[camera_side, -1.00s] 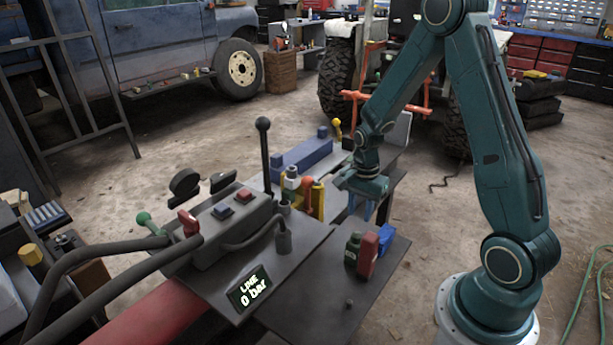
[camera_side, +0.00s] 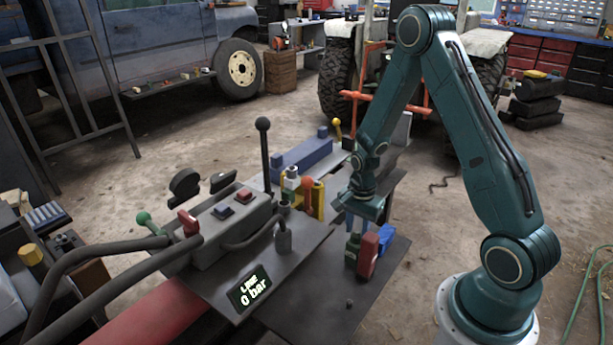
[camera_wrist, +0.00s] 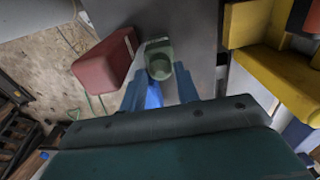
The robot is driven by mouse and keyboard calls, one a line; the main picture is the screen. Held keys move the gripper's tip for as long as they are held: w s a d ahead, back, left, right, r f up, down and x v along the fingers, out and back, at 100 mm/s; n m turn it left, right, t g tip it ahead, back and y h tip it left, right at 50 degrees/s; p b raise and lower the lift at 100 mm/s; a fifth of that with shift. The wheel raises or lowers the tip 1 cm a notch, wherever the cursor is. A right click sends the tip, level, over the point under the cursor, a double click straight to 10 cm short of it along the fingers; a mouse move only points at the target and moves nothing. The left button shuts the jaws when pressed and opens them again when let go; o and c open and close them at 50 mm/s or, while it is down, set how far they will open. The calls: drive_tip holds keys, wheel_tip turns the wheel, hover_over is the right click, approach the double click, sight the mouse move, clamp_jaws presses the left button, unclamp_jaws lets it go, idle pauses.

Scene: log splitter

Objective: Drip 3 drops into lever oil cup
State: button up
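A small dark green bottle (camera_side: 352,246) stands on the dark bench plate beside a red block (camera_side: 367,256). In the wrist view the green bottle (camera_wrist: 160,60) is seen from above, with the red block (camera_wrist: 104,61) to its left. My gripper (camera_side: 355,225) points down just above the bottle. Its blue fingers (camera_wrist: 160,78) are apart, on either side of the bottle's near end; I see no clear grip. The black-knobbed lever (camera_side: 264,150) stands upright left of the gripper. A small grey cup-like part (camera_side: 284,206) is near its base; I cannot tell whether it is the oil cup.
Yellow parts (camera_side: 317,198) and a red-knobbed handle (camera_side: 307,184) stand left of the gripper. The plate's front is mostly clear, with a small knob (camera_side: 349,302).

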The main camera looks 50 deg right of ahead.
drive_tip(key=shift+f, duration=0.9)
clamp_jaws()
drive_tip(key=shift+r, duration=0.25)
wheel_tip(320, 180, up, 20)
drive_tip(key=shift+f, duration=0.2)
idle(0.4)
drive_tip(key=shift+w+a, duration=0.1)
idle(0.7)
